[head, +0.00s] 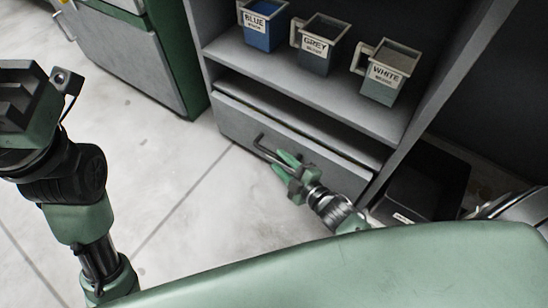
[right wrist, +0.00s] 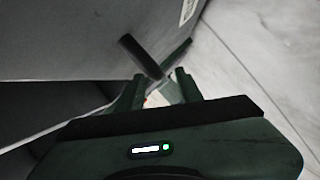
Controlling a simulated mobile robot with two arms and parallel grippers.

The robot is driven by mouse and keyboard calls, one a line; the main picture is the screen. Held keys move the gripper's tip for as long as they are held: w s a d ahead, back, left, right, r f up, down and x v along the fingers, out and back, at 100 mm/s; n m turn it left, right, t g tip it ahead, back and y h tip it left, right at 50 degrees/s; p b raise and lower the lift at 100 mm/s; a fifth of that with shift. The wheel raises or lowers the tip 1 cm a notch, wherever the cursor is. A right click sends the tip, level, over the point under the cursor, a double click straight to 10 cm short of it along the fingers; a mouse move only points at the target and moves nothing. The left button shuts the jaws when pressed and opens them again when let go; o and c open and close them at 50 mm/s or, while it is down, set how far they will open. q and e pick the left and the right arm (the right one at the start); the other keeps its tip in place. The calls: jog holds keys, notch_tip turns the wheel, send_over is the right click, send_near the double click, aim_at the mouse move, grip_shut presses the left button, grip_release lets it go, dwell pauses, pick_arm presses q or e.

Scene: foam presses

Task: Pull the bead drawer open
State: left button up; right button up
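The grey bead drawer (head: 232,117) sits below the shelf of the dark cabinet.
Blue (head: 263,30), grey (head: 318,52) and white (head: 382,78) labelled containers stand on the shelf (head: 290,90) above the drawer. A grey and green cabinet (head: 135,50) stands at the upper left. The pale floor (head: 180,190) before the drawer is clear. A black bin (head: 425,185) is at right.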

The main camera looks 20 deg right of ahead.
jog(key=shift+b+x, duration=0.7)
jog(key=shift+x, duration=1.25)
grip_shut()
